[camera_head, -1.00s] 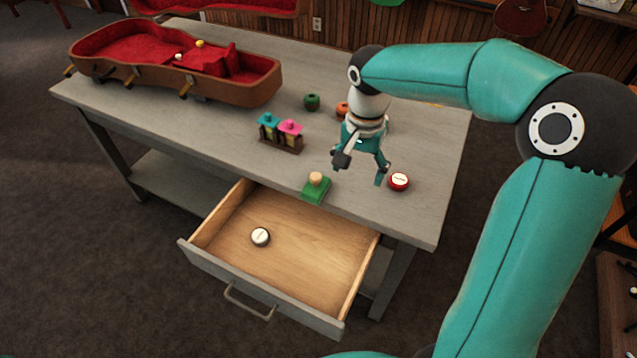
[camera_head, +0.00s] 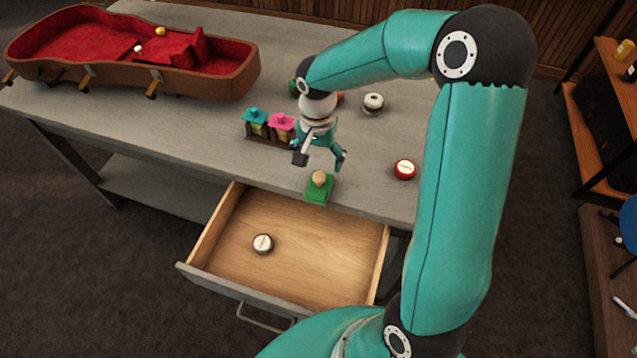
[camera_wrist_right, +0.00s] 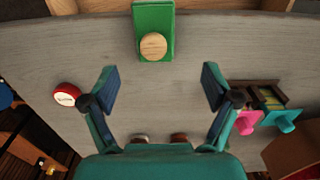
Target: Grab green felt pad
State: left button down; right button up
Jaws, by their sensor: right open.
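The green felt pad (camera_head: 319,188) is a green block with a round wooden knob on top. It sits on the grey table near its front edge, just behind the open drawer. In the right wrist view the pad (camera_wrist_right: 153,31) lies at the top centre, beyond the fingertips. My right gripper (camera_head: 321,160) is open and empty, above the table and a little behind the pad. In the right wrist view its two fingers (camera_wrist_right: 159,87) stand wide apart with bare table between them. My left gripper is not in view.
The open drawer (camera_head: 330,240) holds a round white-topped tin (camera_head: 263,243). A red tin (camera_head: 405,169) is right of the pad. A rack with turquoise and pink-topped bottles (camera_head: 268,125) stands left. A red-lined instrument case (camera_head: 215,83) lies at the back left.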

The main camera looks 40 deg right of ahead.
aim_at(320, 179)
jog(key=f, duration=0.2)
jog(key=f+p, duration=0.1)
jog(key=f, duration=0.5)
jog(key=shift+s+d+f, duration=0.1)
jog(key=shift+s+d, duration=0.15)
jog(key=shift+d, duration=0.05)
jog(key=shift+w, duration=0.1)
jog(key=c, duration=1.3)
